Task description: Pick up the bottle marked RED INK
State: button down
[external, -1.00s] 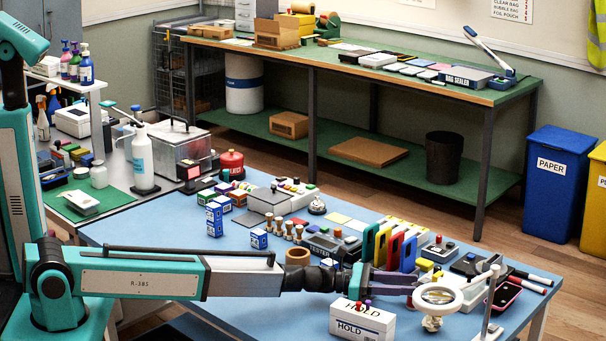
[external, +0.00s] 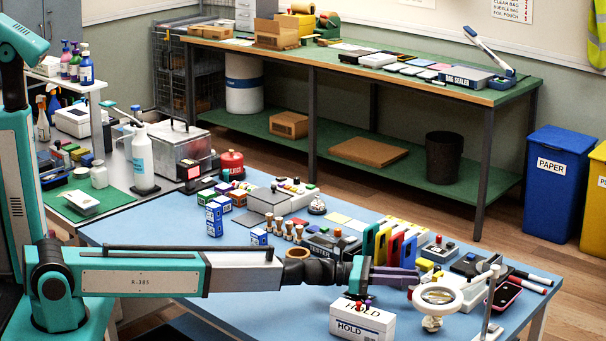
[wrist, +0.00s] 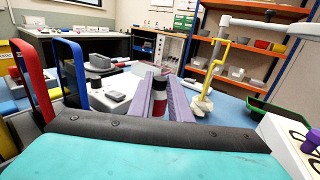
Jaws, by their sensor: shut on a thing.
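My gripper (external: 405,278) has purple fingers and reaches out low over the front right of the blue table. In the wrist view its two fingers (wrist: 160,80) close on a small bottle (wrist: 158,98) with a dark top and a red and white body. The fingers touch it from both sides, and it stands roughly upright between them. Its lettering is too small to read. In the external view I cannot make out the bottle at the fingers.
A white HOLD box (external: 362,321) stands just in front of my gripper. A white ring magnifier (external: 437,296) is close to the fingertips on the right. Coloured upright holders (external: 398,246) stand right behind. The table's front left (external: 235,313) is clear.

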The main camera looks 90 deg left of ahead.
jog(key=s+d+r+b, duration=0.1)
jog(key=s, duration=0.7)
jog(key=s+d+r+b, duration=0.1)
jog(key=s+d+b, duration=0.1)
jog(key=s, duration=0.5)
jog(key=shift+s+d+r, duration=0.15)
jog(key=shift+s+r, duration=0.2)
jog(key=shift+r, duration=0.05)
dwell(0.4)
